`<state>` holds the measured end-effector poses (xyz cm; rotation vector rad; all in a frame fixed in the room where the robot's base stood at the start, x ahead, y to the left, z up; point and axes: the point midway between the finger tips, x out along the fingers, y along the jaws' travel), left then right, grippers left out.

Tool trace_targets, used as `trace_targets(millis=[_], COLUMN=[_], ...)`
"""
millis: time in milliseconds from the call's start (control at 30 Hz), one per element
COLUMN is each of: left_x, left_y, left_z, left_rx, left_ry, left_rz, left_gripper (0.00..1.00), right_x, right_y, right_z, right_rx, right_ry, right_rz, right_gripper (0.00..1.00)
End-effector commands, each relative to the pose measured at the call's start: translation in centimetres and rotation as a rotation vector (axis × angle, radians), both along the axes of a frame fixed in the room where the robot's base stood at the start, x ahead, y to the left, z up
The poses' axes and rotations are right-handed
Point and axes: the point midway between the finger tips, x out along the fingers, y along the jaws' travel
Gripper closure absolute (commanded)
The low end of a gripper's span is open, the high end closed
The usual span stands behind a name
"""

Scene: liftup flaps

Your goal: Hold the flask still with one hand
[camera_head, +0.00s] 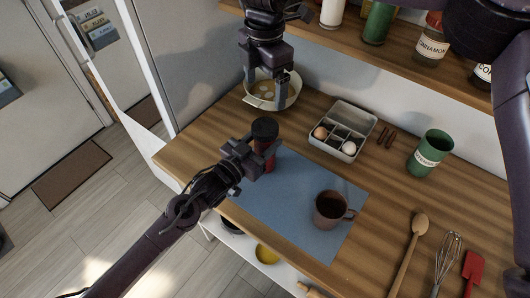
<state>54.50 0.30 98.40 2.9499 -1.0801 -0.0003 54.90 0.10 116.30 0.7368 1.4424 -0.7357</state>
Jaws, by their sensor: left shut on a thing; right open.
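The flask (269,162) is dark red with a black cap. It stands upright at the upper left corner of the blue mat (270,205). My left gripper (259,155) is shut on the flask, coming from the left, and hides part of its body. My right gripper (265,90) is open and empty, with its fingers pointing down in front of the pale bowl (259,103), above and behind the flask. Whether its fingertips touch the bowl cannot be told.
A brown mug (331,209) stands on the mat. A wooden spoon (410,250), whisk (446,262) and red spatula (472,268) lie at the front right. A jar shelf (400,55) overhangs the back.

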Motion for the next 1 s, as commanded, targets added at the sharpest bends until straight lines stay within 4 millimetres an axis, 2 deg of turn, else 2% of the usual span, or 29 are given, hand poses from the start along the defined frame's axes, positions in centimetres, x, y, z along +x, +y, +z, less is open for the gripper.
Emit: trace_targets(millis=[133, 167, 333, 667, 1000], left_x=[0.0, 0.0, 0.0, -0.2, -4.2], left_y=[0.0, 0.0, 0.0, 0.2, 3.6], left_z=[0.0, 0.0, 0.0, -0.1, -0.3], left_rx=[0.000, 0.000, 0.000, 0.001, 0.003], left_ry=[-0.001, -0.001, -0.001, 0.001, 0.001], left_rz=[0.001, 0.001, 0.001, 0.001, -0.001], left_gripper=[1.00, 0.49, 0.27, 0.25, 0.25], right_x=[0.0, 0.0, 0.0, 0.0, 0.0], right_y=[0.0, 0.0, 0.0, 0.0, 0.0], right_z=[0.0, 0.0, 0.0, -0.2, -1.6], right_rx=[0.000, 0.000, 0.000, 0.000, 0.000], right_ry=[0.000, 0.000, 0.000, 0.000, 0.000], right_rz=[0.000, 0.000, 0.001, 0.001, 0.001], right_gripper=[0.14, 0.14, 0.14, 0.14, 0.14])
